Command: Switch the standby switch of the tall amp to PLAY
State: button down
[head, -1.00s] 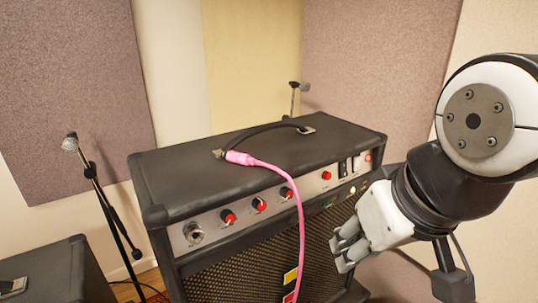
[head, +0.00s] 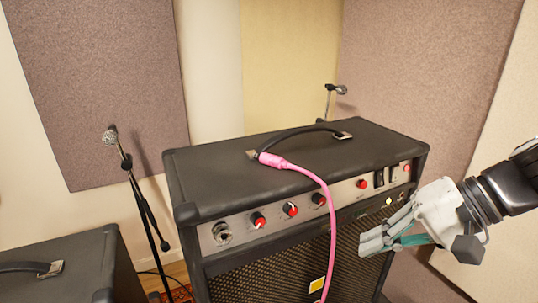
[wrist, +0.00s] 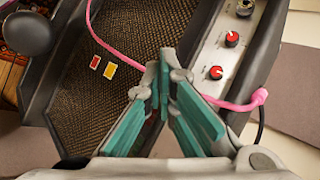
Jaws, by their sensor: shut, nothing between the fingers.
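The tall amp (head: 290,165) is a black cabinet with a silver control panel (head: 262,238) along its upper front. Near the panel's right end are two small switches, one dark (head: 379,179) and one paler (head: 393,174), beside a red lamp (head: 407,168). Their labels and positions are too small to read. My gripper (head: 368,243) is shut and empty, in front of the speaker grille, below and slightly left of the switches. In the wrist view, its fingertips (wrist: 165,58) meet over the cabinet front. The panel (wrist: 215,50) shows there with red knobs; the switches do not show.
A pink cable (head: 330,215) hangs from the amp's top over the panel, left of my gripper. A microphone stand (head: 140,200) and a lower black cabinet (head: 70,270) stand at left. Another microphone (head: 340,90) is behind the amp. A wall panel rises at right.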

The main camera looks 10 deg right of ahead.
aim_at(398, 167)
jog(key=w+d+m+t+h, duration=0.1)
jog(key=w+d+m+t, duration=0.1)
jog(key=d+t, duration=0.2)
jog(key=w+d+m+t, duration=0.2)
jog(key=d+m+t, duration=0.1)
jog(key=d, duration=0.8)
jog(key=w+d+r+m+t+h, duration=0.1)
jog(key=w+d+m+t, duration=0.2)
jog(key=d+t, duration=0.2)
jog(key=d, duration=0.3)
jog(key=shift+d+h, duration=0.15)
jog(key=shift+h, duration=0.15)
jog(key=p+x, duration=0.1)
jog(key=x, duration=1.3)
jog(key=shift+r+p, duration=0.15)
jog(key=shift+p, duration=0.15)
jog(key=shift+w+a+r+g, duration=0.1)
jog(key=shift+w+a+g, duration=0.15)
jog(key=shift+w+g, duration=0.05)
